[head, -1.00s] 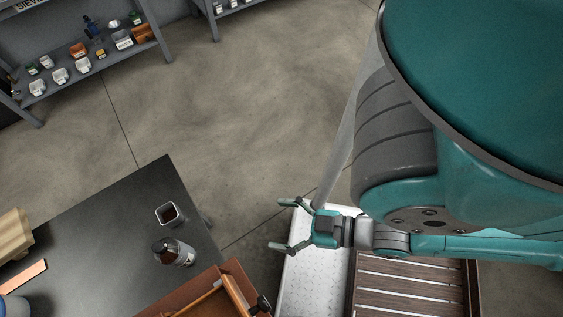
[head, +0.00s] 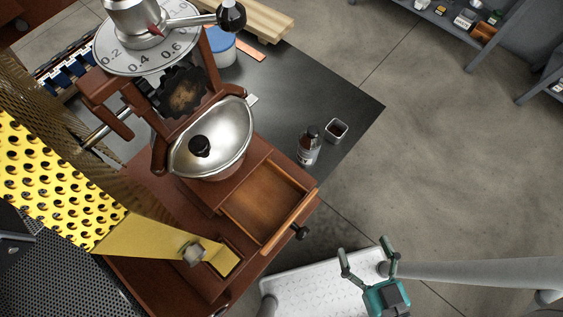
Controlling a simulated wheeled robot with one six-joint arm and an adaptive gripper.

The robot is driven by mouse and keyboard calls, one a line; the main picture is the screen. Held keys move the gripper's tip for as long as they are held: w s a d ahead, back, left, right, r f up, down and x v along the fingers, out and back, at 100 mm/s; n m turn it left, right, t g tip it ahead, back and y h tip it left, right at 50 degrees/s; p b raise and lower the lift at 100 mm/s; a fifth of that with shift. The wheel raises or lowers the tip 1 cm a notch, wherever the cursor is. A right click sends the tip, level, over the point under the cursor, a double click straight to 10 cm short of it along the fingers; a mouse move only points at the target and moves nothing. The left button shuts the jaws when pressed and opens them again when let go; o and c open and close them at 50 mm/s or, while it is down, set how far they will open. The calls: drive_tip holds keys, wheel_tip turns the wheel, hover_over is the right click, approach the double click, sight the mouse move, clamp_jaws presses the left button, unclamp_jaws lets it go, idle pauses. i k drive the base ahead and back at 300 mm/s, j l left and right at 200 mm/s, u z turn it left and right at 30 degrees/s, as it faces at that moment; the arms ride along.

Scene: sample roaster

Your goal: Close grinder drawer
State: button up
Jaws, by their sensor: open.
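The wooden grinder (head: 150,170) stands at the left of the head view, with a metal dome and a dial on top. Its drawer (head: 262,205) is pulled out toward the lower right and looks empty inside. A dark round knob (head: 301,232) is on the drawer's front. My gripper (head: 367,252) is open and empty, to the lower right of the drawer and apart from it. Its fingers point up in the picture, with the knob to their left.
A dark table (head: 350,97) holds a brown bottle (head: 308,145) and a small square cup (head: 336,131) beside the drawer. A perforated yellow guard (head: 60,185) is at the left. A white plate (head: 310,288) lies below my gripper. Shelves (head: 455,35) stand at the upper right.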

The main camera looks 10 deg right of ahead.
sight(270, 203)
drive_tip(key=k+l+u, duration=0.15)
drive_tip(key=u, duration=0.2)
drive_tip(key=k+l+u, duration=0.1)
drive_tip(key=u, duration=0.2)
drive_tip(key=k+l+u, duration=0.25)
drive_tip(key=l, duration=0.3)
drive_tip(key=k+l+u, duration=0.25)
drive_tip(key=k+l, duration=0.2)
drive_tip(key=k, duration=0.1)
